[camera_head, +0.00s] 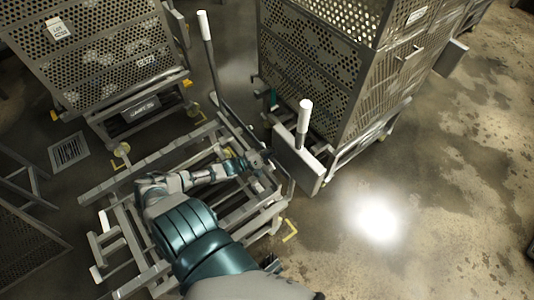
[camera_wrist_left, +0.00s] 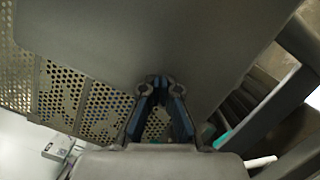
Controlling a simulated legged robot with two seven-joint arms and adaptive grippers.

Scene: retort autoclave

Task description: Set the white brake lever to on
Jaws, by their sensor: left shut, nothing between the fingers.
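Two white-topped levers show in the head view. One white grip (camera_head: 205,26) tops a long grey rod at the upper middle, rising from the low cart frame (camera_head: 150,158). The other white grip (camera_head: 305,115) stands on a short post by a grey plate (camera_head: 299,166) at the cart's right end. I cannot tell which is the brake lever. My left gripper (camera_head: 258,161) is just left of the plate, below and left of the short white grip. In the left wrist view its fingers (camera_wrist_left: 160,88) are shut and empty, before a large grey surface. My right gripper is out of view.
A perforated cage (camera_head: 312,62) on a wheeled cart stands behind and right of the plate. Another perforated cage (camera_head: 100,58) stands at the upper left. Bare wet floor (camera_head: 440,190) lies to the right. Cart rails surround my left forearm.

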